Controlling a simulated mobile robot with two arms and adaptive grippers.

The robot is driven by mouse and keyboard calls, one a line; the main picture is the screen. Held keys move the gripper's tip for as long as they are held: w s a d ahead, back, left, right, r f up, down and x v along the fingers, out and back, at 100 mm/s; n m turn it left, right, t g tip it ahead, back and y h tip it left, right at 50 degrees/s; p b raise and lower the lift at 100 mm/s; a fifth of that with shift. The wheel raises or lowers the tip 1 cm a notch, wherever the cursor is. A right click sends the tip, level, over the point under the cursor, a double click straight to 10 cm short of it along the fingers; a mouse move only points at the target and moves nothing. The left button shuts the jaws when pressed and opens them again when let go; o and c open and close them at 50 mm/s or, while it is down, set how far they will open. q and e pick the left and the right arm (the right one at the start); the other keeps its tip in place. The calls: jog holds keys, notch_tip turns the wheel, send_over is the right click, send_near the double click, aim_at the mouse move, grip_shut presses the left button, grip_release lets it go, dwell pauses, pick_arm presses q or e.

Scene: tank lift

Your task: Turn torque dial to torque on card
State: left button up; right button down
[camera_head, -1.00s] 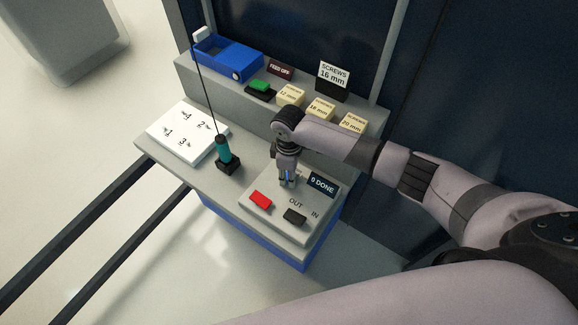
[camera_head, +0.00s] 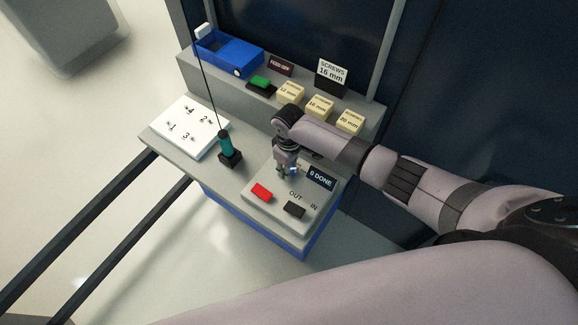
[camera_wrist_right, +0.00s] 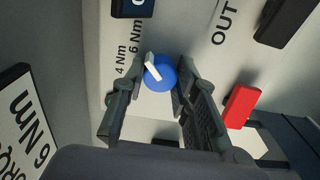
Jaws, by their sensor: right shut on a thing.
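The torque dial (camera_wrist_right: 162,76) is a round blue knob with a white pointer, on the light control panel (camera_head: 270,210). My right gripper (camera_wrist_right: 162,80) has its fingers on both sides of the dial, touching it; in the head view the gripper (camera_head: 288,172) is over the panel. The pointer is tilted up and left in the wrist view, toward the start of the "6 Nm" mark (camera_wrist_right: 135,36); "4 Nm" is beside it. The torque card (camera_wrist_right: 30,125) is cut off at the wrist view's left edge and seems to read 6 Nm. My left gripper is not in view.
A red button (camera_head: 262,192) and a black button (camera_head: 294,210) sit close to the dial, with a "0 DONE" display (camera_head: 321,177) beside it. A teal screwdriver (camera_head: 227,146) stands on a cord left of the panel. Screw boxes (camera_head: 320,106) and a blue tray (camera_head: 228,54) are behind.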

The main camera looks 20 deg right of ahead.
jog(key=c, duration=1.2)
grip_release()
jog(key=shift+c, duration=0.2)
jog(key=shift+r, duration=0.1)
notch_tip(320, 180, up, 12)
